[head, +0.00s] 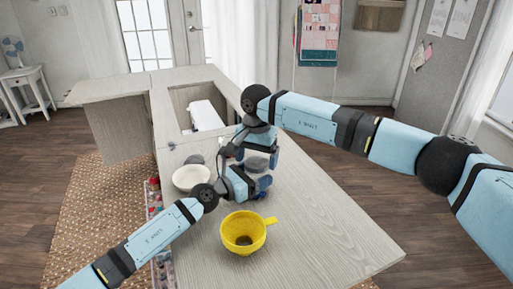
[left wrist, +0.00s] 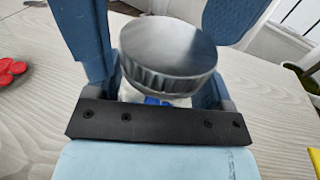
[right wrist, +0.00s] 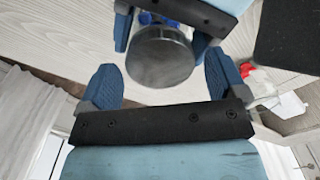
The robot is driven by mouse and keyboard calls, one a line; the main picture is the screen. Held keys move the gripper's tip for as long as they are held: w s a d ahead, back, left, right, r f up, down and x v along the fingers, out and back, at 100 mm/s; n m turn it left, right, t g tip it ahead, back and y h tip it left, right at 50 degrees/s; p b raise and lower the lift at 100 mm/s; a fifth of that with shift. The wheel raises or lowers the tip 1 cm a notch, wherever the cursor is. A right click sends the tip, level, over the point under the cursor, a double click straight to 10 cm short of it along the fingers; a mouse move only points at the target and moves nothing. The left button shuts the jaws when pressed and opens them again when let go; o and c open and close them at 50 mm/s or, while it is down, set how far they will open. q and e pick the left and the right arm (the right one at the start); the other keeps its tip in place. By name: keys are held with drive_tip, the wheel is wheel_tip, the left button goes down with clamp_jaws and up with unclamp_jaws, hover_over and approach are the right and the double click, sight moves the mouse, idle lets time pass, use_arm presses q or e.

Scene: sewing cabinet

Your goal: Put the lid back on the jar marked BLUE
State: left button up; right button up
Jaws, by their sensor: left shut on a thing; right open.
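A glass jar with blue contents (left wrist: 158,100) stands between the fingers of my left gripper (head: 250,183), which is shut on it. A round silver lid with a ridged edge (left wrist: 168,50) is over the jar's mouth; I cannot tell whether it is fully seated. The lid also shows in the right wrist view (right wrist: 160,57). My right gripper (right wrist: 163,80) is open, its fingers on either side of the lid and apart from it in that view. The jar is mostly hidden by the grippers in the head view, and I read no label.
A white bowl (head: 189,178) and a small grey round thing (head: 195,158) are to the left. A white machine (head: 207,115) sits in the cabinet opening. The right tabletop is clear.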

drive_tip(key=shift+f, duration=0.2)
drive_tip(key=shift+c, duration=0.2)
drive_tip(key=c, duration=0.9)
drive_tip(key=m, duration=1)
drive_tip(key=shift+m, duration=0.4)
drive_tip(key=m, duration=1.1)
drive_tip(key=shift+m, duration=0.4)
